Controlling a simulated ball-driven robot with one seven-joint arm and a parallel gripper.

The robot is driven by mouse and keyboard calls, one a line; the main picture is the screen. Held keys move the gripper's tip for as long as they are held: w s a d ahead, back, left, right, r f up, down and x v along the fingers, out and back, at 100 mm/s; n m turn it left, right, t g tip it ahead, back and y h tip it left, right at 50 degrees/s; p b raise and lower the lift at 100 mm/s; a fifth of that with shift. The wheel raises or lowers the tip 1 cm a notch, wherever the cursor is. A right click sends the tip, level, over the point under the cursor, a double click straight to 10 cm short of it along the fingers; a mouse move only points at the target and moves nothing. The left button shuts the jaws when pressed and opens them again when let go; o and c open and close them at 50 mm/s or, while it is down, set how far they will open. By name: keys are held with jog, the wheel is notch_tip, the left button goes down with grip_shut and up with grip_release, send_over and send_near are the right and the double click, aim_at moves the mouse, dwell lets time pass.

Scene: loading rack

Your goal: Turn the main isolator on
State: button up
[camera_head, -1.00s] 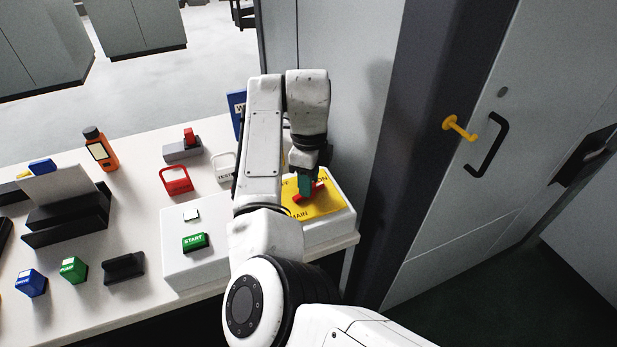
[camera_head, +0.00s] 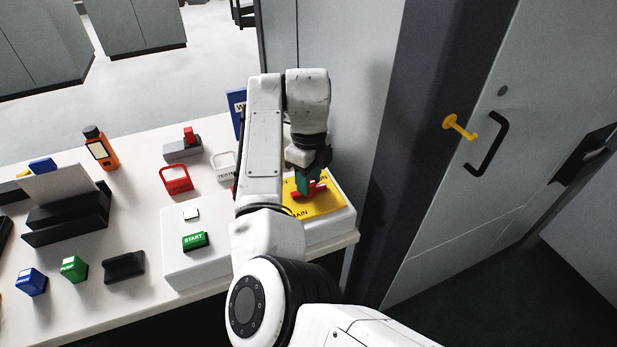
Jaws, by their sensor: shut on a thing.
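The main isolator is a white box with a yellow top plate (camera_head: 325,204) marked MAIN, at the right end of the table. Its red handle (camera_head: 301,194) sits on the plate, partly hidden by my gripper. My gripper (camera_head: 308,184) points down over the plate, shut on the red handle. The handle's red shows on both sides of the dark green fingers. My arm hides the left part of the plate, and the ON lettering is covered in this view.
A white box with a green START button (camera_head: 195,241) stands just left of my arm. Red (camera_head: 176,179) and white (camera_head: 224,166) padlock-like pieces lie behind it. A grey cabinet door with a black handle (camera_head: 487,144) and yellow hook (camera_head: 459,127) stands to the right.

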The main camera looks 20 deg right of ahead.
jog(key=o, duration=1)
jog(key=shift+o, duration=0.2)
jog(key=shift+r, duration=0.15)
notch_tip(320, 180, up, 11)
jog(key=shift+f+b, duration=0.2)
jog(key=shift+b, duration=0.2)
